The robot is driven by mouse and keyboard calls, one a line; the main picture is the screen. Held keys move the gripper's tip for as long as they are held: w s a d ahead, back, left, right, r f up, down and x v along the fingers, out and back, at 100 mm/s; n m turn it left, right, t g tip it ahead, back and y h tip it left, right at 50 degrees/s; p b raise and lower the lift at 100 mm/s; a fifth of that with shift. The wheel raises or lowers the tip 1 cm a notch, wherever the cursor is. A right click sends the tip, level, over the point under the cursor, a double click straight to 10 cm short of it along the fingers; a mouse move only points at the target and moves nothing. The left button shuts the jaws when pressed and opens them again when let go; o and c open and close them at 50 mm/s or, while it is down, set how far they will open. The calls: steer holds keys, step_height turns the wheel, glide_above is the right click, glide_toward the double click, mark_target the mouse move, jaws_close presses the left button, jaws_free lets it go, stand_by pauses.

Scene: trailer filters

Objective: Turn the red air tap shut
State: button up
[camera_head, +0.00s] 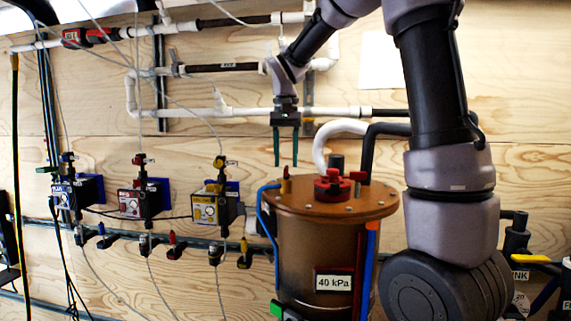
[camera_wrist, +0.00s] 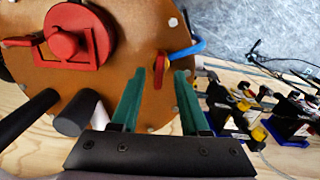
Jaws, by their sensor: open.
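The red air tap (camera_wrist: 182,54) sits near the lid's rim, where a blue hose joins it. In the head view the small tap (camera_head: 286,185) stands at the left of the brown vessel's lid (camera_head: 318,207). My gripper (camera_head: 286,150) points down above this tap, its two green fingers apart with nothing between them.
A large red knob (camera_head: 332,184) sits mid-lid, with black and white hoses behind it. The vessel bears a "40 kPa" label (camera_head: 334,282). Several boxes with valves, such as the yellow one (camera_head: 205,209), are on the wall to the left. White pipes (camera_head: 190,112) run behind my gripper.

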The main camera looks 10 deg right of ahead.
steer(key=shift+f, duration=0.9)
jaws_close()
